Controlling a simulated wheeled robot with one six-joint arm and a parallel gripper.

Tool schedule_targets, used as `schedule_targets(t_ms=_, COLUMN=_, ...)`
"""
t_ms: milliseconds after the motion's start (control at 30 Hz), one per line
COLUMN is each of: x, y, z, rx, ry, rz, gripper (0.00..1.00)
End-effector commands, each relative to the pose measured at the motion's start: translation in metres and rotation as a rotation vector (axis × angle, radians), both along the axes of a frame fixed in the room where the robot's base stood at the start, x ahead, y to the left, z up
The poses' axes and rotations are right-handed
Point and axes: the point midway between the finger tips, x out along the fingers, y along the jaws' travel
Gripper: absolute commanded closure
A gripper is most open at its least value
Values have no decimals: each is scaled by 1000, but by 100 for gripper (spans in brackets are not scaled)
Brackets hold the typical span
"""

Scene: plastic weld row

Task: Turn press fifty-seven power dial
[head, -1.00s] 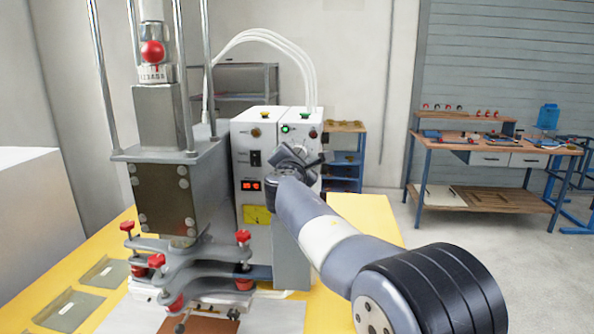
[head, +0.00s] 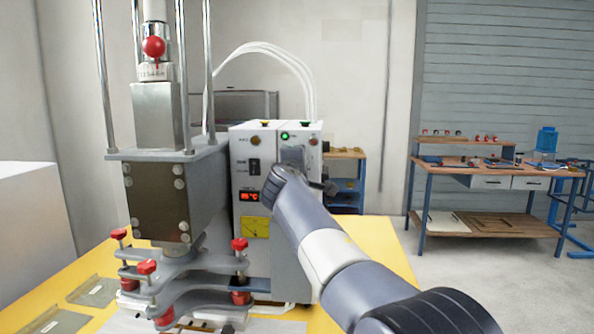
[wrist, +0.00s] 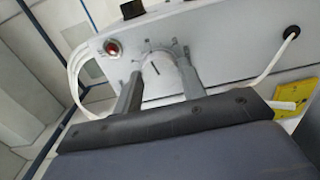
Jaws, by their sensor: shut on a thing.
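The power dial (wrist: 157,64) is a pale round knob with a dark pointer line, on the front face of the press's grey-white control box (head: 302,250). In the wrist view my gripper (wrist: 160,76) has one finger on each side of the dial and is shut on it. Tick marks show around the dial. In the head view my arm and gripper hide the dial. A lit green lamp (head: 285,135) and a red lamp (head: 313,142) sit above the gripper; a red lamp also shows in the wrist view (wrist: 113,48).
The press column (head: 157,200) and red-knobbed clamps (head: 239,244) stand to the left on a yellow table (head: 60,280). White hoses (head: 262,45) rise behind the box. A workbench (head: 490,180) stands at the back right, with open floor before it.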

Motion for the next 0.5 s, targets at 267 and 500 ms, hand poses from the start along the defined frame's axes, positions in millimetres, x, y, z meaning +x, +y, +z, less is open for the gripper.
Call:
schedule_targets(t_ms=267, x=0, y=0, z=-1, rx=53, ry=0, rz=-1, gripper=84)
schedule_targets(t_ms=500, x=0, y=0, z=-1, rx=58, ry=0, rz=-1, gripper=84)
